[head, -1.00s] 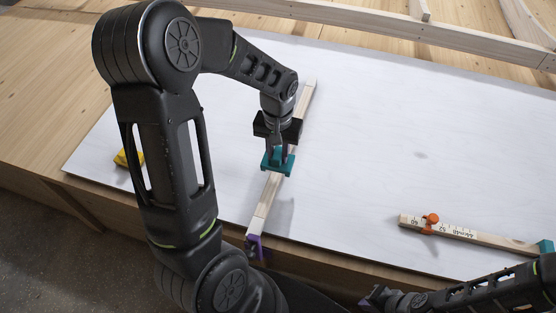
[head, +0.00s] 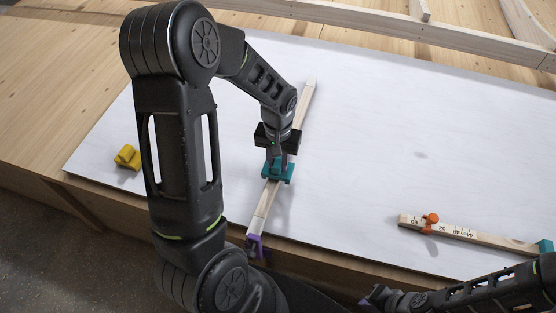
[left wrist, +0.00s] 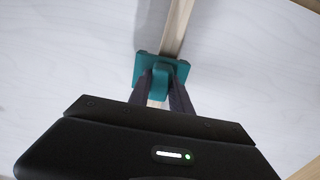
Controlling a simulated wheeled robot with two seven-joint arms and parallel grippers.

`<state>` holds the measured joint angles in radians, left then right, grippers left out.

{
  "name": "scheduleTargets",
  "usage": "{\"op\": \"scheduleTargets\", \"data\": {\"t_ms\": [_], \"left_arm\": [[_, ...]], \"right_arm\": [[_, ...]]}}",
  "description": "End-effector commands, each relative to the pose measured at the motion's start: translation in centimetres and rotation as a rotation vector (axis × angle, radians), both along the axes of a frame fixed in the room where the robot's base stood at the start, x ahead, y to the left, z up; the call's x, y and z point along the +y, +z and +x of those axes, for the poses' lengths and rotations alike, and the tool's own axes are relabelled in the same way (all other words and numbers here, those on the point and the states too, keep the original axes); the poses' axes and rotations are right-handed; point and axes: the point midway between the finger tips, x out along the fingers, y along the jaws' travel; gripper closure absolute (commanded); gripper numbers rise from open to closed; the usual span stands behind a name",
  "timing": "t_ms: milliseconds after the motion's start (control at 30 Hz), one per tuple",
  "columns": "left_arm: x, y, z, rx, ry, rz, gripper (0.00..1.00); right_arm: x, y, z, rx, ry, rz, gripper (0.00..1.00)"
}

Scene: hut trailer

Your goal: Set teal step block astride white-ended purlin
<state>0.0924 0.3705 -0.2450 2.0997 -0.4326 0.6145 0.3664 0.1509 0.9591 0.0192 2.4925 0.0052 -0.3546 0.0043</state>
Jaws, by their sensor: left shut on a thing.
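My left gripper (head: 280,162) is shut on the teal step block (head: 288,174) and holds it over the middle of the white-ended purlin (head: 300,112). The purlin is a pale wooden bar running from upper right to lower left, with its white part (head: 258,221) near the front. In the left wrist view the teal block (left wrist: 160,71) lies across the purlin (left wrist: 177,28), between the two dark fingers. Whether its underside rests on the bar is hidden. My right gripper (head: 374,297) is low at the right, apart from these things, its jaws unclear.
A purple block (head: 254,247) sits at the purlin's near end by the board edge. A yellow block (head: 127,157) lies at the left. A marked bar (head: 465,233) with an orange clip (head: 431,219) and teal end lies at the right. The white board (head: 380,150) between is clear.

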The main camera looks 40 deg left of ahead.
Motion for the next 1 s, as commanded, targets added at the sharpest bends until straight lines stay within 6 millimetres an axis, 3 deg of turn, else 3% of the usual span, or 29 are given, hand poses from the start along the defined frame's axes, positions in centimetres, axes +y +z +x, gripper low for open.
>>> {"op": "scheduleTargets", "data": {"t_ms": [400, 433, 600, 700, 1000], "left_arm": [[-0.02, -0.94, 0.02, 0.000, 0.000, 0.000, 1.00], [-0.02, -0.95, 0.01, 0.000, 0.000, 0.000, 0.73], [-0.01, -0.94, 0.00, 0.000, 0.000, 0.000, 0.59], [-0.01, -0.94, 0.00, 0.000, 0.000, 0.000, 0.53], [-0.01, -0.58, 0.01, 0.000, 0.000, 0.000, 0.53]], "right_arm": [[0.06, -0.75, 0.11, -0.004, 0.001, 0.002, 1.00], [0.06, -0.75, 0.11, -0.003, 0.001, 0.003, 1.00], [0.06, -0.74, 0.11, -0.004, 0.001, 0.002, 1.00], [0.05, -0.75, 0.11, -0.004, 0.001, 0.002, 1.00], [0.05, -0.45, 0.09, -0.003, 0.001, 0.003, 1.00]]}}
